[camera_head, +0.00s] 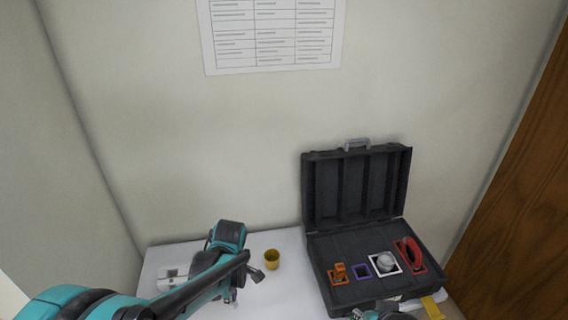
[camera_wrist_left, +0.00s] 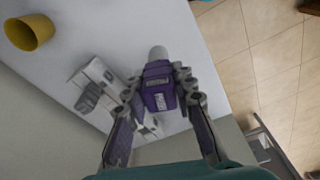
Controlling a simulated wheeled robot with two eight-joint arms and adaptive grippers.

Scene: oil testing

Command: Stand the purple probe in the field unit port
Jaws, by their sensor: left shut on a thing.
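My left gripper (camera_wrist_left: 160,85) is shut on the purple probe (camera_wrist_left: 159,92), which has a white label and a pale rounded end. In the head view my left arm comes in from the left and hides the probe. A small white unit (camera_head: 172,278) lies on the table at the left; it shows in the wrist view (camera_wrist_left: 98,84) beside the gripper, apart from the probe. An open black case (camera_head: 318,243) has a purple square slot (camera_head: 361,271) that looks empty. Teal parts of my right arm show at the bottom edge; its jaws cannot be made out.
A yellow cup (camera_head: 272,259) stands on the white table (camera_head: 290,300), also in the wrist view (camera_wrist_left: 30,32). The case holds an orange piece (camera_head: 339,272), a white round piece (camera_head: 385,262) and a red piece (camera_head: 410,254). A yellow object (camera_head: 433,308) lies at the front right.

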